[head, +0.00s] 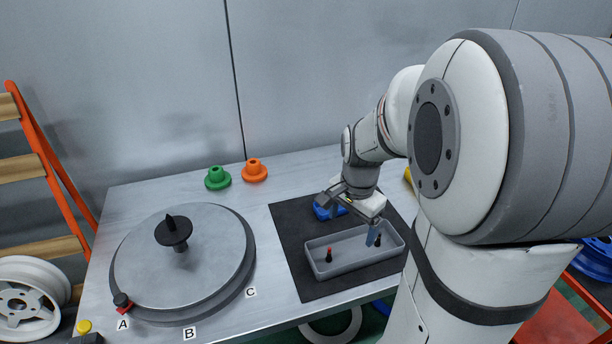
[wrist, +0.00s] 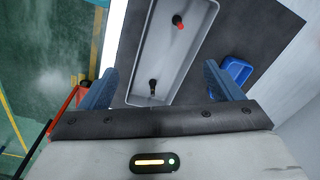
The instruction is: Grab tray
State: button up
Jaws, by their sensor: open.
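My gripper (wrist: 160,88) is open above the tray's right end in the head view. In the wrist view the tray (wrist: 166,55) runs up between the two blue fingers, with room on both sides. In the head view one blue finger shows in front of the tray's right part. The other finger is hard to make out. I cannot tell the exact height over the rim.
A round turntable (head: 210,240) with a dark spindle stands left. Green (head: 217,178) and orange (head: 254,171) hubs stand at the back. Table between turntable and mat is clear.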

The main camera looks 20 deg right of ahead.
aim_at(354, 253)
jog(key=shift+o, duration=1.3)
jog(key=w+d+f+m, duration=0.2)
jog(key=d+f+m, duration=0.2)
jog(key=shift+w+g, duration=0.2)
jog(key=shift+g, duration=0.1)
jog(key=shift+m, duration=0.4)
jog(key=f, duration=0.8)
jog(key=shift+w+a+f, duration=0.1)
jog(key=shift+w+a, duration=0.1)
jog(key=shift+a, duration=0.1)
jog(key=c, duration=0.7)
